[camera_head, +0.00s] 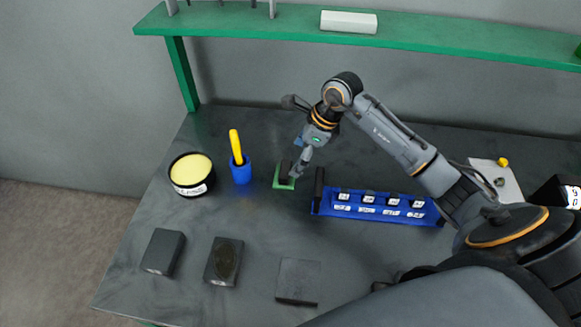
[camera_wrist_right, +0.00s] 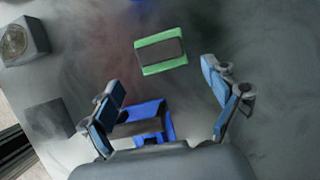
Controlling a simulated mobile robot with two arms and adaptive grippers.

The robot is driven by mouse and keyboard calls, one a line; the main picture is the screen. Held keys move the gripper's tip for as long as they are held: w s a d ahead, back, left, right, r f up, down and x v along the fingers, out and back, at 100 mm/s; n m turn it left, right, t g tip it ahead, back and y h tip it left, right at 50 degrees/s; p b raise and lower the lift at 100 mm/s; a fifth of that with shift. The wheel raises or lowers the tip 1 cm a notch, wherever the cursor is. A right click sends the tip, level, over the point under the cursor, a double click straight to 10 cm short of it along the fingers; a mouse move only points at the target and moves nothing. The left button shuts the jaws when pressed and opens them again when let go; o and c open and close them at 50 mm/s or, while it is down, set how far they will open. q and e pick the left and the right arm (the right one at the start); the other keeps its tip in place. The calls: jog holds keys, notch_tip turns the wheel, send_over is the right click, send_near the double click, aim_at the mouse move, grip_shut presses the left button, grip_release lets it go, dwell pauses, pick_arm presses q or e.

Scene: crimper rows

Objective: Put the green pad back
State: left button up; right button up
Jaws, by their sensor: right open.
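The green pad (camera_head: 283,184) lies on the dark table between the blue cup and the blue rack. In the right wrist view it shows as a green rectangle (camera_wrist_right: 164,67) with a dark middle, beyond my open fingertips. My right gripper (camera_head: 296,168) points down close to it in the head view and partly covers it. Its two blue-padded fingers (camera_wrist_right: 163,92) stand wide apart with the pad not between them. Whether they touch the table cannot be told. My left gripper is not in view.
A blue rack (camera_head: 375,212) with white labels stands right of the pad. A blue cup (camera_head: 241,174) with a yellow handle and a black round tub (camera_head: 190,190) stand left. Dark blocks (camera_head: 163,252) (camera_head: 224,262) and a flat dark square (camera_head: 297,281) lie in front. A green shelf (camera_head: 230,20) spans the back.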

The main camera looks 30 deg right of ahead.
jog(key=v, duration=0.5)
jog(key=shift+r+b, duration=0.25)
jog(key=shift+b, duration=0.1)
jog(key=shift+f, duration=0.1)
